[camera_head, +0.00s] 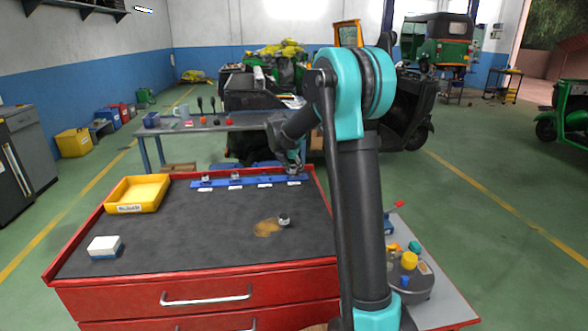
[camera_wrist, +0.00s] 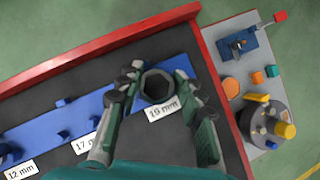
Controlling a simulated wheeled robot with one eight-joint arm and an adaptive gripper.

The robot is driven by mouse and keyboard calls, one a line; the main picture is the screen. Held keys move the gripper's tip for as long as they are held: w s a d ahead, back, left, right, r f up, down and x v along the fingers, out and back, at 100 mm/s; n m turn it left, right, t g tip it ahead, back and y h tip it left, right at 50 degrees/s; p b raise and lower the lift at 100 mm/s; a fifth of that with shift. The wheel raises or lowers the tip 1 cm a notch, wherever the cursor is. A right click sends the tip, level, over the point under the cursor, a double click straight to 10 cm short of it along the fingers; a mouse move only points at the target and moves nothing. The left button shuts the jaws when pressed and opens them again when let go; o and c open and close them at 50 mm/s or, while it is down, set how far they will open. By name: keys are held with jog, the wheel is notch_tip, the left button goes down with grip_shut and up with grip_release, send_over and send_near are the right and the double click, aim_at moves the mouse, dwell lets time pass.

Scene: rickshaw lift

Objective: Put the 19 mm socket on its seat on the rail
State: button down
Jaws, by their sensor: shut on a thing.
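My gripper (camera_wrist: 160,88) is shut on a dark socket (camera_wrist: 158,84), with one finger on each side of it. The socket's open hexagonal end faces the wrist camera. It is over the right end of the blue rail (camera_wrist: 88,98), just beside the 19 mm label (camera_wrist: 162,109). Its underside is hidden, so I cannot tell whether it touches the rail. In the head view my gripper (camera_head: 294,168) is small at the rail's right end. Two other sockets stand on the rail's left part, one (camera_head: 207,179) left of the other (camera_head: 235,176).
Another socket (camera_head: 284,220) stands on the dark mat beside a brown stain (camera_head: 267,228). A yellow bin (camera_head: 137,194) and a white-and-blue block (camera_head: 104,246) are at the left. The red cabinet edge (camera_wrist: 213,75) runs close to the rail's end. A grey side table (camera_head: 440,302) stands at the right.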

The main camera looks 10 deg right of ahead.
jog(key=shift+s+a+f, duration=0.15)
jog(key=shift+a+f, duration=0.2)
jog(key=shift+f, duration=0.4)
jog(key=c, duration=1)
grip_release()
jog(key=shift+w+a, duration=0.15)
jog(key=shift+w, duration=0.1)
jog(key=o, duration=1)
jog(key=shift+d, duration=0.2)
jog(key=shift+c, duration=0.2)
jog(key=shift+r, duration=4.15)
